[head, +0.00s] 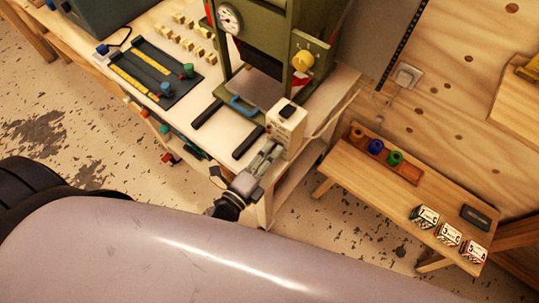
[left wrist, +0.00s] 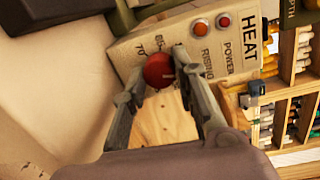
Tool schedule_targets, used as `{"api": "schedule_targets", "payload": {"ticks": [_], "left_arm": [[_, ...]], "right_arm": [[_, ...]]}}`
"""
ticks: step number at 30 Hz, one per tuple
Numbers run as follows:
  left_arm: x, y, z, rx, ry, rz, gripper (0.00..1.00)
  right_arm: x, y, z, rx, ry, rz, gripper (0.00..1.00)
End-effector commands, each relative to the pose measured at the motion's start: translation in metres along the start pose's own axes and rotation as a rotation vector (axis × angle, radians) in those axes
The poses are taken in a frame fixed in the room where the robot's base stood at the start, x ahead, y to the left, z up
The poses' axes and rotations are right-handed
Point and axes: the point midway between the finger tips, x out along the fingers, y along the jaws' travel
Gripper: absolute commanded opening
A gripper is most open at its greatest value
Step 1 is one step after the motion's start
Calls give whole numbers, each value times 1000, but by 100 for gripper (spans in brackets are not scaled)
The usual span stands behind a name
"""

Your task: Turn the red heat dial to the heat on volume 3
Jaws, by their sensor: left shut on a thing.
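The cream heat box (head: 288,124) stands at the right front corner of the machine table. The left wrist view shows its panel (left wrist: 130,52) with the word HEAT, two lamps and printed numbers. The red heat dial (left wrist: 159,70) sits on this panel between my left gripper's fingers. My left gripper (head: 269,153) is shut on the dial, one finger on each side. The fingers hide part of the scale, and I cannot tell the dial's setting. Small labelled volumes (head: 448,234) stand on the low bench; their print is too small to read surely. My right gripper is not in view.
A green press (head: 262,38) with a gauge and yellow knob stands behind the heat box. Slotted dark rails (head: 155,72) and small brass pieces (head: 190,38) lie to its left. The low bench (head: 378,198) at right holds a rack of coloured rolls (head: 376,146).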

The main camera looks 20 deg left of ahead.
Motion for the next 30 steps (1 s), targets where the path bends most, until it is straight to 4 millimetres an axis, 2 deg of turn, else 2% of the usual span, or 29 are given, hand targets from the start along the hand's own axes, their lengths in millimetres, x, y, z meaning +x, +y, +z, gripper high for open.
{"api": "schedule_targets", "payload": {"ticks": [9, 25, 26, 30], "left_arm": [[0, 2, -1, 121, -8, -6, 0], [0, 1, -1, 144, -9, -7, 0], [0, 1, -1, 144, -9, -7, 27], [0, 1, -1, 144, -9, -8, 37]], "right_arm": [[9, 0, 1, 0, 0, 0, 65], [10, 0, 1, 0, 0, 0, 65], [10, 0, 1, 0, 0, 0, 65], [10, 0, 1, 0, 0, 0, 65]]}}
